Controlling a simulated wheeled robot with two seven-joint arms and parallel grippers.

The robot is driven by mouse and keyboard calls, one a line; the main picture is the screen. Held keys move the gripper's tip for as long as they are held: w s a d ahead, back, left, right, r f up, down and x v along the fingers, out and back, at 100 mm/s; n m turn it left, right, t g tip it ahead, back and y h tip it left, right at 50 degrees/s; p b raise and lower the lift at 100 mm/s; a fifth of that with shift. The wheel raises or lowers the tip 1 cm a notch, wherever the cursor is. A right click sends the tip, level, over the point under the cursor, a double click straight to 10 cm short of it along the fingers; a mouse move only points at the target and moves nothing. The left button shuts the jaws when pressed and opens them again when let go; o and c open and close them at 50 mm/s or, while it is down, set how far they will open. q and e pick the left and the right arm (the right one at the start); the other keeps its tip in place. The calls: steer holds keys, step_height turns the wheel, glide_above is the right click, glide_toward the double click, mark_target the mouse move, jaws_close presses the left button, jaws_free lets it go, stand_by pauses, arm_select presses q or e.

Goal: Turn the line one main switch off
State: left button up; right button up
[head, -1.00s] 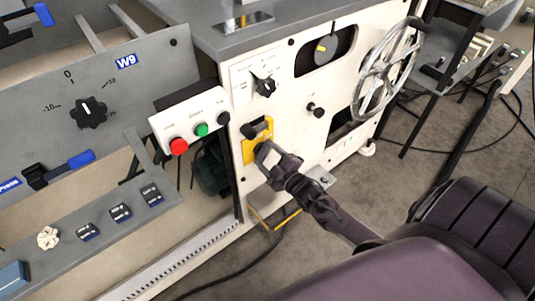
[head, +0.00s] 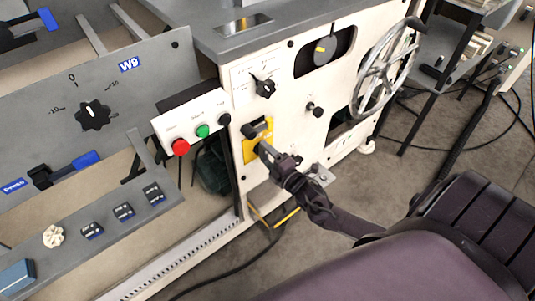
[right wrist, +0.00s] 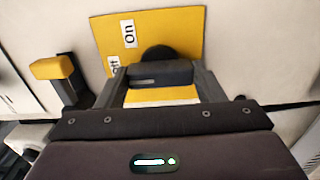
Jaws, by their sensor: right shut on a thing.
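The main switch is a yellow plate (head: 249,151) on the lower left of the white machine front, with a dark part (head: 250,130) at its upper left. My right gripper (head: 262,149) is at the plate, its fingers hiding part of the switch. In the right wrist view the yellow plate (right wrist: 185,35) carries a sideways "On" label (right wrist: 128,33) and a second, partly hidden label. A dark handle (right wrist: 160,73) lies across between my fingertips, and my right gripper (right wrist: 160,88) is shut on it. My left gripper is not in view.
A box with red, green and black buttons (head: 191,132) is just left of the switch. A black selector knob (head: 265,88) sits above it, and a handwheel (head: 385,70) to the right.

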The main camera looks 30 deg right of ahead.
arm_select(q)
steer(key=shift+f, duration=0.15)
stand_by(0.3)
arm_select(e)
steer(key=o, duration=1)
steer(key=shift+s, duration=0.15)
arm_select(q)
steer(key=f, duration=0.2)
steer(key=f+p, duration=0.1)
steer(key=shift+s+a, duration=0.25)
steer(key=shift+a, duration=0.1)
arm_select(e)
steer(key=s, duration=0.7)
steer(key=shift+s+d, duration=0.25)
steer(key=shift+d, duration=0.05)
steer(key=shift+f, duration=0.1)
